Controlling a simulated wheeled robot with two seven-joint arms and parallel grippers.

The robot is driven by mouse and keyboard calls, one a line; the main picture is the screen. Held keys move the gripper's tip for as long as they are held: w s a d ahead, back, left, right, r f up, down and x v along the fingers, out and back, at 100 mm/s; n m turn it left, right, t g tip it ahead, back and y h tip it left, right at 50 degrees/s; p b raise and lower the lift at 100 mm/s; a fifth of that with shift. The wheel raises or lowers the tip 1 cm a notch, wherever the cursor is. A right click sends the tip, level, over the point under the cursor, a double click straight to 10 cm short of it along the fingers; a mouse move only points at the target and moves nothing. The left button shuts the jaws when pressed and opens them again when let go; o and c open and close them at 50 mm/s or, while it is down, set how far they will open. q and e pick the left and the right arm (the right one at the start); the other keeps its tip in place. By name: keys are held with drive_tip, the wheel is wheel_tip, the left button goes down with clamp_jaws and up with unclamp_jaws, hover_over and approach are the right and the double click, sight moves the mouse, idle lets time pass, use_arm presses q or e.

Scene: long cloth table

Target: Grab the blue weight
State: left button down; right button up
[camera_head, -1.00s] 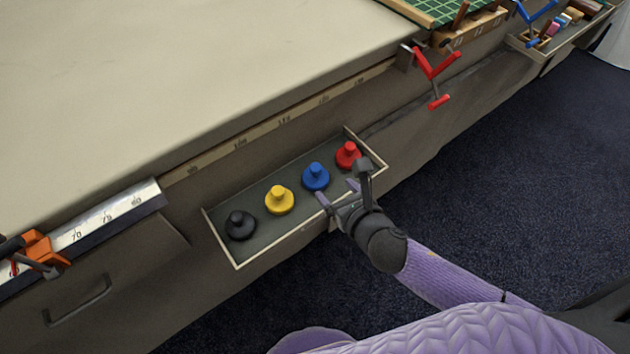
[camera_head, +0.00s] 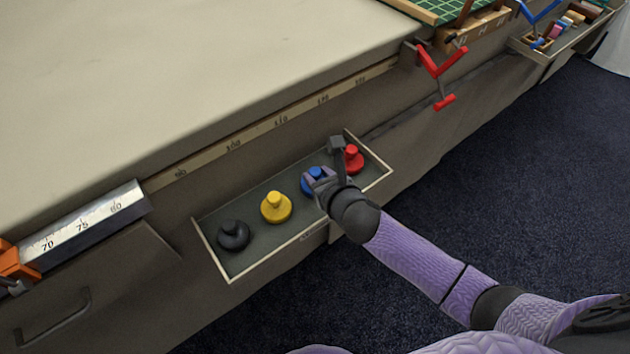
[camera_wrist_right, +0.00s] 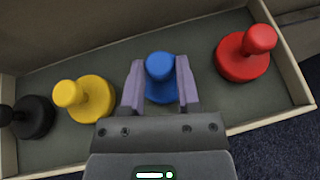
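The blue weight (camera_head: 312,182) stands in the open drawer between the yellow and red weights, partly hidden by my right gripper in the head view. In the right wrist view the blue weight (camera_wrist_right: 160,70) shows between the two purple fingers. My right gripper (camera_wrist_right: 160,82) is open, with one finger on each side of the weight's knob; I cannot tell whether they touch it. In the head view the right gripper (camera_head: 318,180) is over the drawer at the blue weight. My left gripper is not in view.
The shallow drawer (camera_head: 213,255) also holds a black weight (camera_head: 233,236), a yellow weight (camera_head: 276,207) and a red weight (camera_head: 353,158). A red clamp (camera_head: 437,72) hangs on the table edge. An orange clamp (camera_head: 18,262) is at the left.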

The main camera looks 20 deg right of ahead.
clamp_jaws()
